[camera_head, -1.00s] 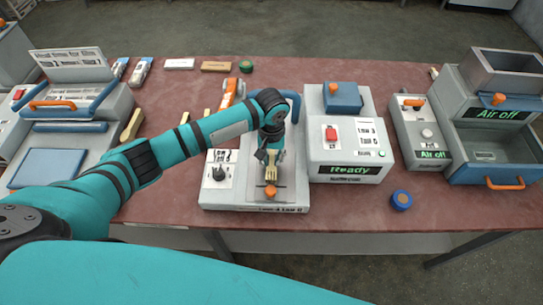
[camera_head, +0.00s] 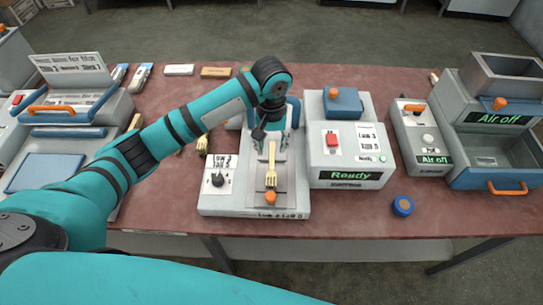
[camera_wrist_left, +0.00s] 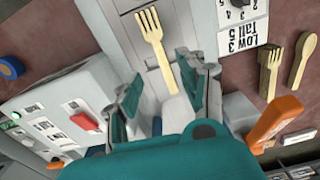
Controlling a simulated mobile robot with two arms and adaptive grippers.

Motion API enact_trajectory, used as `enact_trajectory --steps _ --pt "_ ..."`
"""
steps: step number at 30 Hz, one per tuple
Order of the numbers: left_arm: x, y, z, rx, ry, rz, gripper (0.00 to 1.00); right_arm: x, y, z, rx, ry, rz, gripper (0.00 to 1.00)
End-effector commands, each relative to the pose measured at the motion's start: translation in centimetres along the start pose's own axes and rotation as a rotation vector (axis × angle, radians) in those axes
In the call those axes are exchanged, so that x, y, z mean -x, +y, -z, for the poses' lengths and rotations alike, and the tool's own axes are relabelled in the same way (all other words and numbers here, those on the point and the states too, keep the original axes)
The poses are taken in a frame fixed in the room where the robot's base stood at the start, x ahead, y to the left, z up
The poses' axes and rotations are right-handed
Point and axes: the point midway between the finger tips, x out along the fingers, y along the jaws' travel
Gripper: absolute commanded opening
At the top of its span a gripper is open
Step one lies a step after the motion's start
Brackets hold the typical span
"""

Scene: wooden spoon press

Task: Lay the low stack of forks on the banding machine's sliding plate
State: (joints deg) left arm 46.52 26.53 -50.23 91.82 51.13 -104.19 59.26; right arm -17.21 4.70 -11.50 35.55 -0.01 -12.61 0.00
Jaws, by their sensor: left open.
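The low stack of pale wooden forks (camera_head: 271,172) lies on the banding machine's sliding plate (camera_head: 288,188), tines toward the orange knob at the plate's front. In the left wrist view the forks (camera_wrist_left: 155,42) lie flat along the plate, apart from the fingertips at the tine end. My left gripper (camera_head: 268,133) is open over the handle end; its fingers (camera_wrist_left: 163,92) stand apart on either side of the handle line. My right gripper is not in view.
The banding machine's housing (camera_head: 347,155) shows "Ready" just right of the plate. Another wooden fork or fork stack (camera_wrist_left: 268,72) and a spoon (camera_wrist_left: 302,58) lie on the table beside the machine. A blue roll (camera_head: 402,205) sits at the front right.

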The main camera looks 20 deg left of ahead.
Motion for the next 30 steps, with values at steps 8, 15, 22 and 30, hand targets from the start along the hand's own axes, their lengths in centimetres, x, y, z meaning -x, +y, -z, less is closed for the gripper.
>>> enact_trajectory --steps 8,15,22,30 --pt "2.9 0.0 0.0 0.001 -0.001 0.000 0.42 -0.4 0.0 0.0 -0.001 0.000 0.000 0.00" --pt "3.1 0.0 0.0 0.000 -0.001 0.001 0.42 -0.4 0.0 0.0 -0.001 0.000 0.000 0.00" --pt "3.0 0.0 0.0 0.000 -0.001 0.001 0.42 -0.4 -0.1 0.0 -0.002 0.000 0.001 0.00" --pt "3.0 0.0 0.0 0.001 -0.001 0.001 0.42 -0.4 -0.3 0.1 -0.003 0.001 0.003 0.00"
